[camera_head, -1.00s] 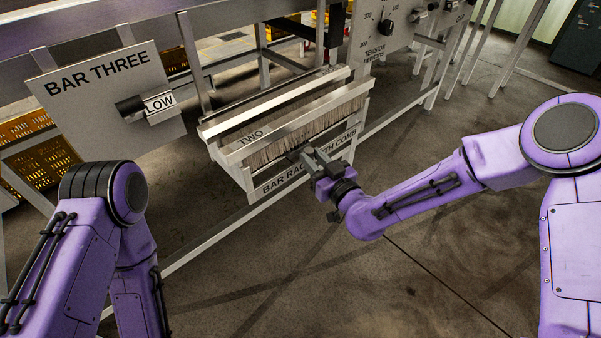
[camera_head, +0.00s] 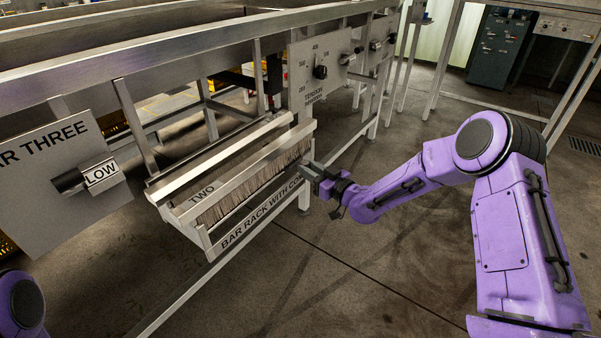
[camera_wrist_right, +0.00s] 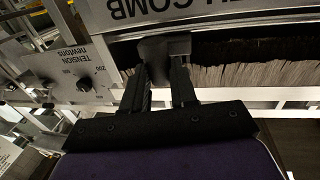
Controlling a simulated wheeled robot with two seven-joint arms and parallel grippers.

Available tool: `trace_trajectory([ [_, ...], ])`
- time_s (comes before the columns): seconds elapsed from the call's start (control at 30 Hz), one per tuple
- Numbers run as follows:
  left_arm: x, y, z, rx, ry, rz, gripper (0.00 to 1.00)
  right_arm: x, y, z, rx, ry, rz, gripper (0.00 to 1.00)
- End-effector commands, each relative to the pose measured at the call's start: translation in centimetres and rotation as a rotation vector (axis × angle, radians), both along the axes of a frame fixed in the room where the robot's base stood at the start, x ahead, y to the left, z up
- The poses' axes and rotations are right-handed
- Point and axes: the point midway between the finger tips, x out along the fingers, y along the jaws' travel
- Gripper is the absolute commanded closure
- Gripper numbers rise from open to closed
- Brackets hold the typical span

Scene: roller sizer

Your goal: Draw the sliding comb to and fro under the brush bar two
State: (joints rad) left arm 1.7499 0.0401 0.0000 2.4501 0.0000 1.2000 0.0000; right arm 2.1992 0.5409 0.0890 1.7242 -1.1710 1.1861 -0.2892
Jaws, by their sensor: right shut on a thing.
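The brush bar marked TWO (camera_head: 255,162) lies along the bar rack with comb (camera_head: 232,241), its pale bristles (camera_head: 240,192) hanging down. In the right wrist view the bristles (camera_wrist_right: 250,75) run off to the right of the fingers. My right gripper (camera_head: 308,173) is at the right end of the rack's front. In the right wrist view its fingers (camera_wrist_right: 159,80) are shut on a dark grey block (camera_wrist_right: 155,50), which looks like the sliding comb's handle. The comb itself is hidden under the bar. My left gripper is out of view; only a bit of its arm shows at bottom left.
A frame leg (camera_head: 305,195) is close by the right gripper. The floor in front is clear.

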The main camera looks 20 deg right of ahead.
Motion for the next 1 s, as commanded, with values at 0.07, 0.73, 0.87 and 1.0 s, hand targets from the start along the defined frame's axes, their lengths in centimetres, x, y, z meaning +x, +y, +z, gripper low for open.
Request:
trace_trajectory([
  [0.07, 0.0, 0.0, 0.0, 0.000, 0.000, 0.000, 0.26, 0.0, -0.1, 0.1, 0.001, -0.002, -0.002, 1.00],
  [0.73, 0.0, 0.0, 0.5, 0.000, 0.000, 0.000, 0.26, -2.0, -0.7, 0.2, 0.003, 0.001, 0.000, 0.47],
  [0.87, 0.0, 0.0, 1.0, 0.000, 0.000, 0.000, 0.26, -5.1, -1.7, 0.3, 0.005, 0.001, -0.001, 0.47],
  [1.0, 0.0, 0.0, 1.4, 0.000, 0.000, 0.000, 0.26, -7.9, -2.8, 0.2, 0.003, 0.000, -0.001, 0.47],
])
